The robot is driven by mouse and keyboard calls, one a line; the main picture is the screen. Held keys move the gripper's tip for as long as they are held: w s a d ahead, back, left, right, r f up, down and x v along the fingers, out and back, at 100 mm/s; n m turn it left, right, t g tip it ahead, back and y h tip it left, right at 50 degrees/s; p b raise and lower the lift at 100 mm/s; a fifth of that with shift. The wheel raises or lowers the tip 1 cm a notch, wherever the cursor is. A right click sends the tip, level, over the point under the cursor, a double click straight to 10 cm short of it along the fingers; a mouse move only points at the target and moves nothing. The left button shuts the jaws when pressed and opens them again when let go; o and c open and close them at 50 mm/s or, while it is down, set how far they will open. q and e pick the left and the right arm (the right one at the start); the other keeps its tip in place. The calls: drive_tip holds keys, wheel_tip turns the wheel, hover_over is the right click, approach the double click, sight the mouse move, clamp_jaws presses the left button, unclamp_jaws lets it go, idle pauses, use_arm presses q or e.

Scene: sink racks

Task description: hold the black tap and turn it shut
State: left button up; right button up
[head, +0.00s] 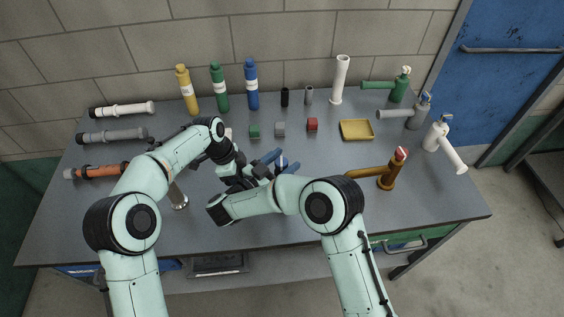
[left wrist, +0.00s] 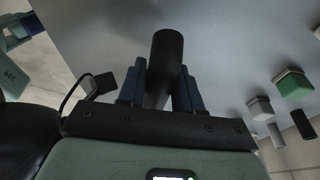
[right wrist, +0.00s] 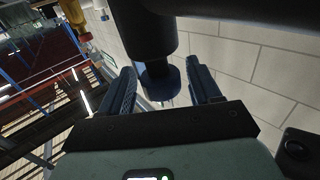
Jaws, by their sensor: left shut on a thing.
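In the left wrist view my left gripper (left wrist: 162,88) is shut on the dark round body of the black tap (left wrist: 167,50), one blue finger on each side. In the right wrist view the black tap (right wrist: 150,35) shows as a thick upright part with a dark blue-black knob (right wrist: 160,82) at its end. My right gripper (right wrist: 160,90) is open, with the knob between its spread fingers; I cannot tell if they touch it.
A brown tap (head: 388,178) stands to the right. Green (head: 254,131), grey (head: 280,129) and red (head: 312,125) blocks and a yellow tray (head: 356,130) lie behind. Several bottles and pipes line the back and left. The grey table (head: 440,200) is clear at the front right.

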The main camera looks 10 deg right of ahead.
sight(282, 162)
drive_tip(key=shift+a, duration=0.1)
use_arm(q)
drive_tip(key=shift+r, duration=0.1)
use_arm(e)
wheel_tip(282, 162, up, 10)
idle(0.4)
use_arm(q)
drive_tip(key=o, duration=1.1)
drive_tip(key=shift+c, duration=0.2)
drive_tip(key=v, duration=1.2)
use_arm(e)
drive_tip(key=shift+f, duration=0.15)
